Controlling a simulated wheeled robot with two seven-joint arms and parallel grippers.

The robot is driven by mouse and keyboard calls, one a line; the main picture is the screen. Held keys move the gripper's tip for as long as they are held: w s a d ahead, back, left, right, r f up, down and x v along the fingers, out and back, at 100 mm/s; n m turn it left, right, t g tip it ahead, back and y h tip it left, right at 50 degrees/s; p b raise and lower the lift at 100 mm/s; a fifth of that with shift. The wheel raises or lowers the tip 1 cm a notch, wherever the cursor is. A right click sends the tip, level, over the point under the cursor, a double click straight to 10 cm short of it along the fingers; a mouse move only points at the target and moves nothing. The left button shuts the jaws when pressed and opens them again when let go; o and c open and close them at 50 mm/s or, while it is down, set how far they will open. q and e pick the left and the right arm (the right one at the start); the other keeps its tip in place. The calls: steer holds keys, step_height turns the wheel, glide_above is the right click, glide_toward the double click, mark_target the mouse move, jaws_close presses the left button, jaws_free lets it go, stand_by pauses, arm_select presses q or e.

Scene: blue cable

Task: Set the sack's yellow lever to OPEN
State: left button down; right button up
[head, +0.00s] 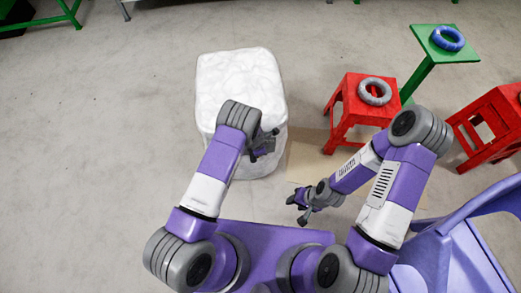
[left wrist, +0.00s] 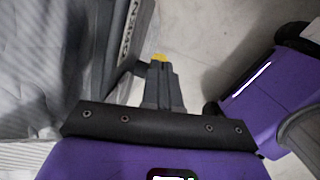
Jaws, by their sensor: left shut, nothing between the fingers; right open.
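The white bulky sack (head: 235,75) stands on the floor ahead of me. In the left wrist view its pale grey side (left wrist: 40,70) fills the left. A dark plate (left wrist: 125,40) with partly visible white lettering stands beside it. A small yellow piece, apparently the lever (left wrist: 159,57), shows just beyond the fingertips of my left gripper (left wrist: 160,67); I cannot tell whether they touch. That gripper is shut and empty, at the sack's right side in the head view (head: 257,156). The lever is not discernible there. My right gripper (head: 296,211) is open and empty, low and right of the sack.
A red stool (head: 345,109) bears a grey coil (head: 375,101). A green stand (head: 462,57) bears a blue coil (head: 446,48). Another red stool (head: 485,115) and a lavender chair (head: 450,250) are at the right. The floor left of the sack is clear.

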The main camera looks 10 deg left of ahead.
arm_select(q)
steer(key=p+v, duration=0.4)
steer(key=v, duration=0.9)
steer(key=shift+s+p, duration=0.2)
steer(key=shift+p, duration=0.2)
arm_select(e)
steer(key=r, duration=0.5)
steer(key=shift+s+a, duration=0.15)
steer(key=shift+a, duration=0.1)
arm_select(q)
steer(key=s+a+f+m+g, duration=0.1)
steer(key=s+a+m, duration=0.2)
steer(key=s+m, duration=0.3)
steer(key=s+a+f+m+g, duration=0.15)
steer(key=s+m, duration=0.25)
steer(key=s, duration=0.4)
steer(key=s+d+r+m+h, duration=0.1)
steer(key=s+r+m, duration=0.1)
steer(key=s+m, duration=0.2)
steer(key=s+d+r+m+t+h, duration=0.1)
steer(key=s+r+m, duration=0.1)
steer(key=s+m, duration=0.2)
steer(key=shift+s+d+r+m+h, duration=0.15)
steer(key=shift+d+r+m+h, duration=0.15)
steer(key=shift+m, duration=0.5)
steer(key=shift+a, duration=0.1)
arm_select(e)
steer(key=shift+f, duration=0.1)
steer(key=shift+c, duration=0.2)
